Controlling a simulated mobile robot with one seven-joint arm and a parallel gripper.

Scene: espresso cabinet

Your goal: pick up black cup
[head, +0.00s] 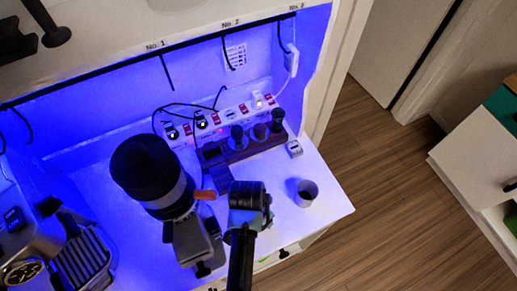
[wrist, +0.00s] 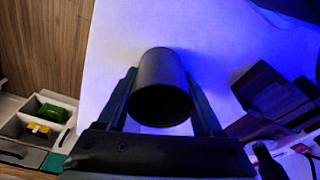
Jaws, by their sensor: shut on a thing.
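In the wrist view, the black cup (wrist: 158,70) is a plain cylinder with its dark open mouth facing me. My gripper (wrist: 160,74) has one finger along each side of the cup and is shut on it. The white counter shows behind the cup. Whether its base touches the counter cannot be told. In the head view, a small dark cup (head: 305,191) shows over the right part of the counter, near its corner.
The black grinder (head: 150,175) stands left on the white counter (head: 325,205). A dark rack (head: 240,148) with several knobbed tools and a power strip (head: 215,124) line the back. Wooden floor lies beyond the right edge.

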